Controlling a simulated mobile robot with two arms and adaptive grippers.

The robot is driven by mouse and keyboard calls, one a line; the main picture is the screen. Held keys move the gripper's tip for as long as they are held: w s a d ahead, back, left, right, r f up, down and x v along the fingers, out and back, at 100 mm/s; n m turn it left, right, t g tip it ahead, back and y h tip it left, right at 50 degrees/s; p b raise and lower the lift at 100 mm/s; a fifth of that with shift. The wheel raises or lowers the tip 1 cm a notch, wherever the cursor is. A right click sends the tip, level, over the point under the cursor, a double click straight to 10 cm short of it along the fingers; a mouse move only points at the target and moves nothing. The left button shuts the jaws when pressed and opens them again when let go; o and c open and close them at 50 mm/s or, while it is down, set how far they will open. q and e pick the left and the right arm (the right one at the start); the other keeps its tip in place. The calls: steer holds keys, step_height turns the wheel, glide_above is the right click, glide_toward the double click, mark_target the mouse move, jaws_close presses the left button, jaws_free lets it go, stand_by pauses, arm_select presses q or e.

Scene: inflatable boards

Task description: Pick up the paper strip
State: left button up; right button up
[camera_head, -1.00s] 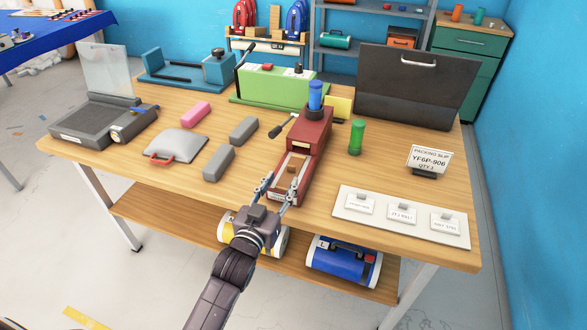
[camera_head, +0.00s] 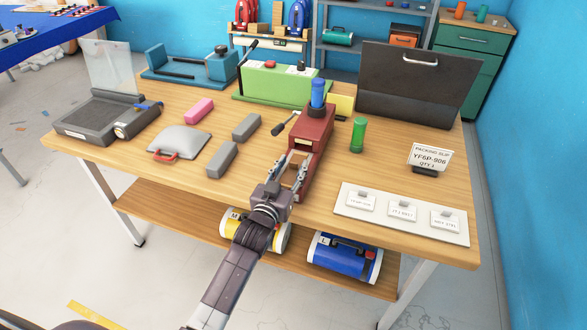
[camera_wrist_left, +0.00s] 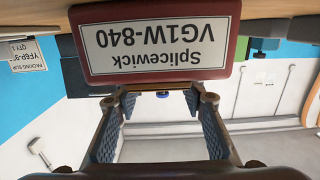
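The red machine (camera_head: 315,135) with a blue cylinder on top stands at the table's front edge. Its label (camera_wrist_left: 160,45) reads "Splicewick VG1W-840", upside down in the left wrist view. My left gripper (camera_head: 292,172) is at the machine's front end, with its fingers apart. In the left wrist view the open fingers (camera_wrist_left: 162,105) point at the machine, with a thin tan edge (camera_wrist_left: 175,87) showing between the tips. I cannot tell whether this edge is the paper strip. The gripper covers much of the machine's front top. My right gripper is out of view.
Grey blocks (camera_head: 222,158), a pink block (camera_head: 199,110) and a grey pouch (camera_head: 180,142) lie left of the machine. A green cylinder (camera_head: 357,135), a packing slip sign (camera_head: 430,157) and a white label board (camera_head: 383,226) are to its right.

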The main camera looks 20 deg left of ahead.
arm_select(q)
steer(key=c, duration=0.8)
steer(key=shift+r, duration=0.1)
